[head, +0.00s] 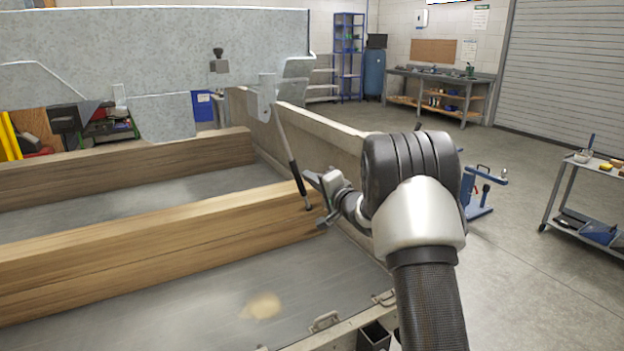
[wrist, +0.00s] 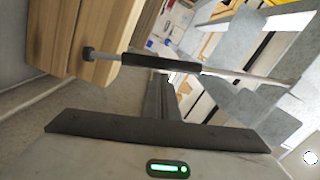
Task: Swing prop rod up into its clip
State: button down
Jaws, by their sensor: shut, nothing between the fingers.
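The prop rod (head: 285,143) hangs at a slant from a grey metal bracket (head: 262,98) under the raised galvanized panel. It has a black grip sleeve (head: 296,182), and its lower end is beside the end of the near wooden beam. In the wrist view the rod (wrist: 225,72) crosses the upper picture, with its black sleeve (wrist: 160,62) and round dark end at left. My gripper (head: 311,181) is shut and empty, close beside the sleeve. In the wrist view its fingertips (wrist: 160,76) point at the sleeve; I cannot tell whether they touch. I cannot make out the clip.
Two thick wooden beams (head: 150,238) lie across the trailer bed (head: 190,310). The trailer side wall (head: 325,135) runs beside my arm. A tool cart (head: 590,195) stands at right, and a blue stand (head: 480,192) is behind my arm. Open floor lies to the right.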

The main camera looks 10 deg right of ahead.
jog(key=s+a+m+p, duration=0.1)
jog(key=s+a+m, duration=0.3)
jog(key=a, duration=0.6)
jog(key=s+a+m+p, duration=0.1)
jog(key=s+a+m, duration=0.2)
jog(key=a+m, duration=0.55)
jog(key=s+a+r+m, duration=0.1)
jog(key=a+r+m, duration=0.2)
jog(key=a+r, duration=0.2)
jog(key=s+a+r+m, duration=0.1)
jog(key=a+r+m, duration=0.1)
jog(key=a+r, duration=0.3)
jog(key=s+a+r+m+t+p, duration=0.1)
jog(key=s+a+r+m, duration=0.1)
jog(key=a+r, duration=0.3)
notch_tip(320, 180, up, 4)
jog(key=shift+r+m+h, duration=0.1)
jog(key=shift+m+h, duration=0.2)
jog(key=shift+m, duration=0.55)
jog(key=shift+a+r+m, duration=0.15)
jog(key=shift+r+m, duration=0.45)
jog(key=shift+r, duration=0.6)
